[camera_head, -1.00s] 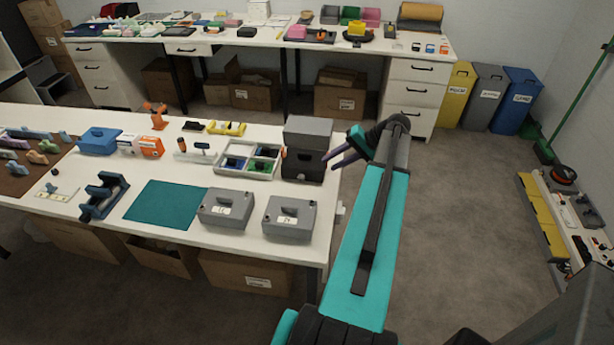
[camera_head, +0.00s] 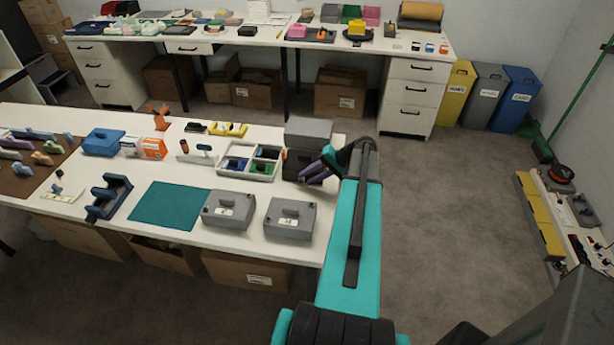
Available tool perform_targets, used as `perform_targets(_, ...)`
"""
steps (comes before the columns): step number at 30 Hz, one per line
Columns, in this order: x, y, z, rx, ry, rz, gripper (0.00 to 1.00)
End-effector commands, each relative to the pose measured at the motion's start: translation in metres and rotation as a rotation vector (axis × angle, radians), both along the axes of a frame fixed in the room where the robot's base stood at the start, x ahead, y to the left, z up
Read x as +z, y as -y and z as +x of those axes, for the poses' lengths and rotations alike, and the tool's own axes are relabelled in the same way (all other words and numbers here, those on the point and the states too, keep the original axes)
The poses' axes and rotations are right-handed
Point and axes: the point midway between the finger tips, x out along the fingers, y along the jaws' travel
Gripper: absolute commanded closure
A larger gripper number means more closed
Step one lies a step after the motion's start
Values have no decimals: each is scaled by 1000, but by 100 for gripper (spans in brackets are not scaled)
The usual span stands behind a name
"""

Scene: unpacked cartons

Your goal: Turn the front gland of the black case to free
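The front gland is not discernible; the gripper covers part of the case's front.
Left of the case is a white divided tray (camera_head: 233,171) with blue and green parts. Two grey boxes, the left one (camera_head: 229,209) and the right one (camera_head: 290,219), stand in front. A teal mat (camera_head: 171,205) lies clear. Open floor (camera_head: 440,220) is to the right.

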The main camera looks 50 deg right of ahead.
Motion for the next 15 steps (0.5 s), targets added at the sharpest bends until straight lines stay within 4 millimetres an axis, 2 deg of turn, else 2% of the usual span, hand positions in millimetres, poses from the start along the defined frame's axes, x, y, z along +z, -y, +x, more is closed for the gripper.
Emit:
perform_targets(6, -10, -5, 9, -1, 0, 0, 72)
perform_targets(15, -13, -6, 11, -1, 0, 0, 72)
